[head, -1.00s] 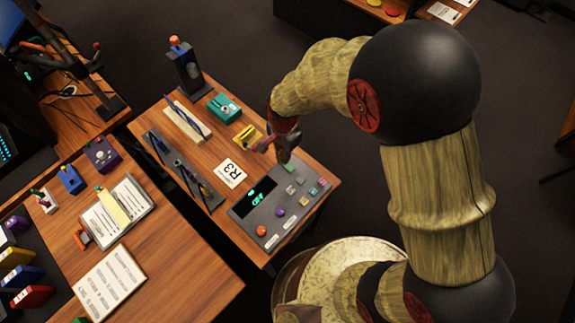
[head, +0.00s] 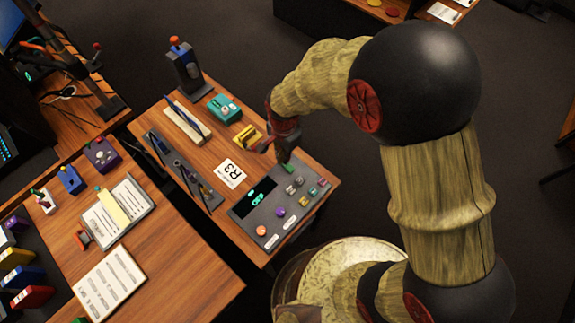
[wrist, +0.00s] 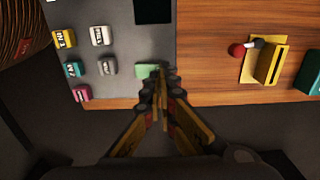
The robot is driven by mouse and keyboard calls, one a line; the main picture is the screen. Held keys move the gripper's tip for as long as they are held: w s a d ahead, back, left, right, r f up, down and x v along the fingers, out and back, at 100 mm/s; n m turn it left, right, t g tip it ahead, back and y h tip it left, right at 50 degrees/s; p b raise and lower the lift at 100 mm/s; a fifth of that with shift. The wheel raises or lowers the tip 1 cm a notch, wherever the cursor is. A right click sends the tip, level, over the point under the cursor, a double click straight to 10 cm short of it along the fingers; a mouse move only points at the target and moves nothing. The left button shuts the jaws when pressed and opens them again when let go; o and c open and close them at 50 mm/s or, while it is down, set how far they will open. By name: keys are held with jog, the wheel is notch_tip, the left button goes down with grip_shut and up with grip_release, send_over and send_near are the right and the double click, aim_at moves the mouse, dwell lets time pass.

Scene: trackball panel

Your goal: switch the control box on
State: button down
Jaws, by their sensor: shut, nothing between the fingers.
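The grey control box (head: 240,208) lies on the wooden table, with a dark display showing small green lettering that I read as OFF. A green button (head: 288,167) is at its far edge; in the wrist view the green button (wrist: 148,70) is just beyond my fingertips. My gripper (head: 284,155) is shut and empty, right at the green button. In the wrist view the shut fingertips (wrist: 161,78) overlap the button's near right edge; I cannot tell whether they touch it.
Several other buttons (wrist: 100,36) and coloured keys sit on the box. A second table (head: 165,275) is at the left.

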jog(key=shift+f+b, duration=0.55)
jog(key=shift+f, duration=0.6)
dwell(0.5)
jog(key=shift+r, duration=0.1)
jog(key=shift+r+p, duration=2.75)
jog(key=shift+r, duration=0.75)
